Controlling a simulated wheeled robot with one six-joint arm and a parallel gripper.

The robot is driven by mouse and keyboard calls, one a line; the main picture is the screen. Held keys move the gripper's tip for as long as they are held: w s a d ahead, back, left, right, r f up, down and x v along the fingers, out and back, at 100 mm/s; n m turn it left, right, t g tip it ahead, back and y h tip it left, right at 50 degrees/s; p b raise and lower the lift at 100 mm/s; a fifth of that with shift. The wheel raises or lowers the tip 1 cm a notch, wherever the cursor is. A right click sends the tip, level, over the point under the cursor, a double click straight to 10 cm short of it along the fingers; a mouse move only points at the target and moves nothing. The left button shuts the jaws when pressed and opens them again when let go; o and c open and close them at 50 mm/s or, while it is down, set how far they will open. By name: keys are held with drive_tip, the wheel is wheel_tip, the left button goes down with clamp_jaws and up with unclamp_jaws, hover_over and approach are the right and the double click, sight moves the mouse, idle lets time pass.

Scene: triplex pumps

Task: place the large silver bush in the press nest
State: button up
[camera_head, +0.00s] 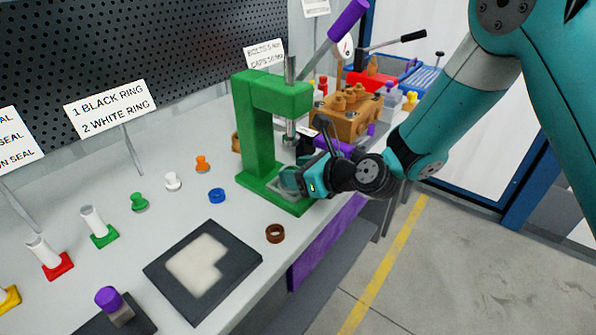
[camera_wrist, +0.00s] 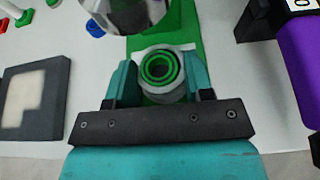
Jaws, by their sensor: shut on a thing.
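My gripper (camera_head: 293,181) is over the base of the green press (camera_head: 258,135), below its ram. In the wrist view, the two teal fingers of my gripper (camera_wrist: 161,80) are shut on the large silver bush (camera_wrist: 161,92), a pale ring with its opening facing up. Green rings show through the opening. The bush is over the green base, roughly at the nest, which it mostly hides. I cannot tell whether the bush is seated or held just above. In the head view my fingers hide the bush.
The press ram (camera_wrist: 125,12) hangs close beyond the bush. An orange-brown pump block (camera_head: 345,118) stands behind the press.

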drive_tip(key=o, duration=1.1)
drive_tip(key=shift+f, duration=0.1)
drive_tip(key=shift+r, duration=0.2)
drive_tip(key=b+v, duration=0.1)
drive_tip(key=v, duration=1)
drive_tip(key=s+r+n+g+h, duration=0.1)
drive_tip(key=s+r+n+g, duration=0.2)
drive_tip(key=s+n, duration=0.45)
drive_tip(key=s+r+n+g+h, duration=0.1)
drive_tip(key=s+r+n+g, duration=0.2)
drive_tip(key=n, duration=0.8)
drive_tip(key=s+d+r+n+g+h, duration=0.2)
drive_tip(key=s+d+n+h, duration=0.2)
drive_tip(key=s+n, duration=0.7)
drive_tip(key=d+n, duration=0.2)
drive_tip(key=n, duration=0.1)
drive_tip(key=shift+s+d+h, duration=0.15)
drive_tip(key=shift+d+h, duration=0.05)
drive_tip(key=shift+h, duration=0.1)
